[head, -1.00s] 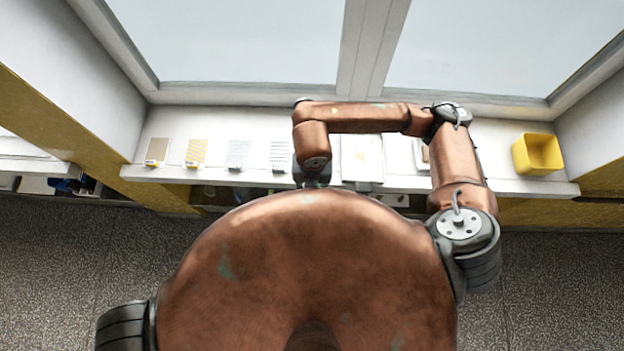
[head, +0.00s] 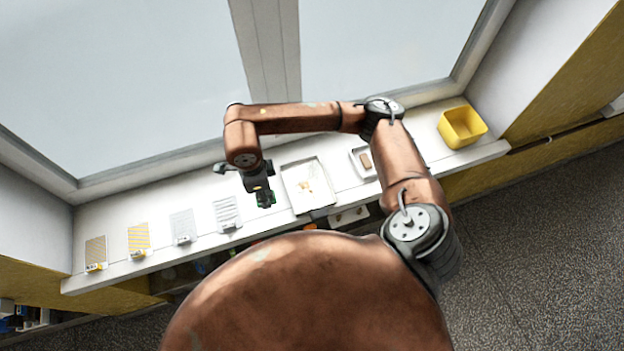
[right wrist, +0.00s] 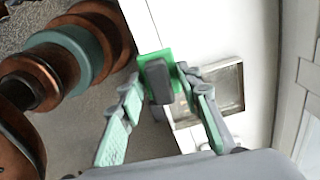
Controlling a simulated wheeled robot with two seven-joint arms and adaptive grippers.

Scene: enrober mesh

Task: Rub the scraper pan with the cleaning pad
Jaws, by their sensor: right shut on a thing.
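The scraper pan, which I take to be the pale rectangular tray (head: 296,174) with brown-orange smears, lies on the white counter in the head view. A tray that looks like it is partly visible behind my fingers in the right wrist view (right wrist: 232,84). My right gripper (head: 265,197) is just left of the pan, near the counter's front edge. It is shut on the cleaning pad, a green pad (right wrist: 143,62) with a dark grey grip (right wrist: 158,82). The pad looks apart from the pan's inside; its height is unclear. My left gripper is not in view.
Several mesh panels (head: 184,225) lie along the counter (head: 335,170) to the left. A small tray with a brown block (head: 365,160) is right of the pan. A yellow bin (head: 462,127) stands at the right end. Windows rise behind the counter.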

